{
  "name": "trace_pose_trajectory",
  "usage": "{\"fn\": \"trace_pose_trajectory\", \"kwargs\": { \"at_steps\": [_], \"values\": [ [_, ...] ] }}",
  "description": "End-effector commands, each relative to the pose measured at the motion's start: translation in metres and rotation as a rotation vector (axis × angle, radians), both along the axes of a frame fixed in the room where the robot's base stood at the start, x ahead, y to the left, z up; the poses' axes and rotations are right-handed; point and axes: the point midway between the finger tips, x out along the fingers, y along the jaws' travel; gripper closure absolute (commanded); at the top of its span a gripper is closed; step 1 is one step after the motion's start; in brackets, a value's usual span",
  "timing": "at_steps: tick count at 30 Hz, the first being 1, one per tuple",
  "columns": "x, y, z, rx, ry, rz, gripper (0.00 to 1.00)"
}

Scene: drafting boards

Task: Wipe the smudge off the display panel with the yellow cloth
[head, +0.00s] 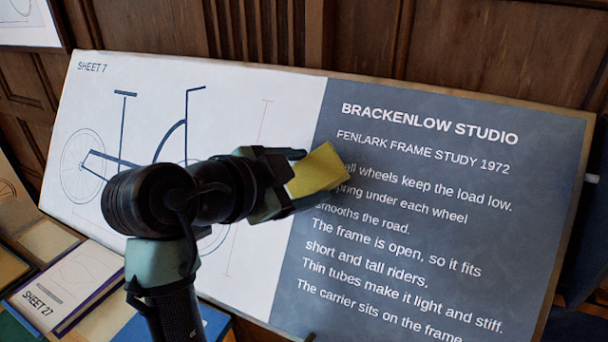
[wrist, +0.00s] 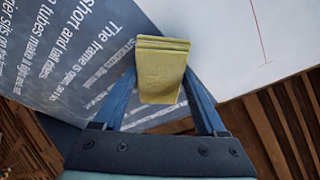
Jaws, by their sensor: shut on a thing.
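The display panel (head: 235,95) is a wide tilted board. Its white left part has a bicycle drawing, and its blue-grey right part has white text. The panel also shows in the wrist view (wrist: 225,45), with text at left and white at right. My gripper (head: 300,172) is in front of the panel's middle, near the border between white and grey. It is shut on the folded yellow cloth (head: 320,169), which also shows between the two fingers in the wrist view (wrist: 162,75). The cloth covers the starts of some text lines. I cannot tell whether it touches the panel. I cannot make out a smudge.
Wood panelling (head: 455,50) stands behind the board. At the lower left lie other sheets and boards, among them one marked SHEET 27 (head: 75,285). A framed sheet (head: 28,25) shows at the upper left. The space before the grey text side looks clear.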

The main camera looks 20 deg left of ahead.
Motion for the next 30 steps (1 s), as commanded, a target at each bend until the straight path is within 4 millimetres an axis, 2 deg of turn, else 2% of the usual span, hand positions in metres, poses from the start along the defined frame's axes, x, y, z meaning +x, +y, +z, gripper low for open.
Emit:
{"fn": "trace_pose_trajectory", "kwargs": {
  "at_steps": [30],
  "values": [
    [0.013,0.000,-0.010,0.000,0.000,0.000,0.71]
  ]
}}
